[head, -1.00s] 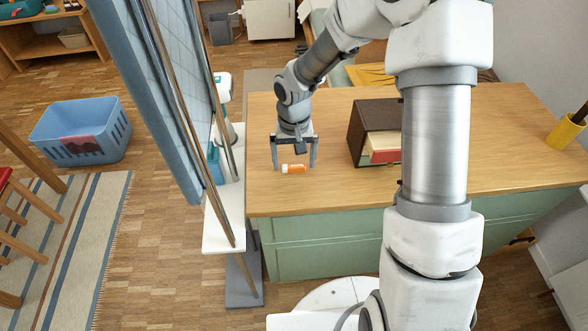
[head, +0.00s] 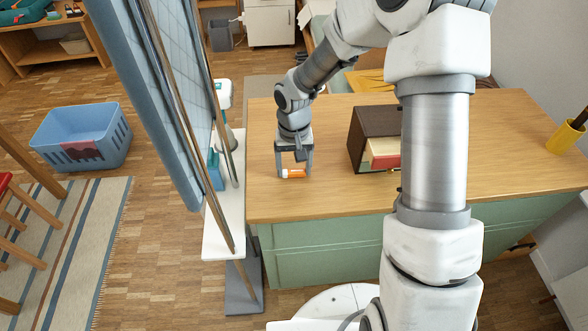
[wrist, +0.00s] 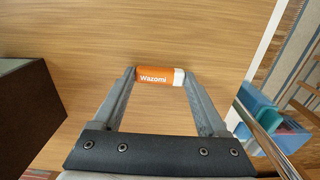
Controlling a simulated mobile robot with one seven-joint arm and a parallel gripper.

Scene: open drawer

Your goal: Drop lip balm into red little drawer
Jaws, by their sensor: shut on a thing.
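The lip balm (head: 293,173) is a small orange tube with a white end, lying on the left part of the wooden tabletop. In the wrist view the lip balm (wrist: 156,76) shows the word "Wazomi" and lies crosswise between my fingertips. My gripper (head: 293,175) points down and is shut on it, a finger at each end; the fingers (wrist: 158,76) also show in the wrist view. The dark brown box (head: 373,128) stands to the right of my gripper. Its red little drawer (head: 386,162) shows at the front, partly hidden by my arm.
The wooden table (head: 262,140) has free room around my gripper and behind the box. A yellow cup (head: 563,138) stands at the right end. A tall blue-grey panel (head: 165,95) and a white shelf (head: 226,215) adjoin the left edge.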

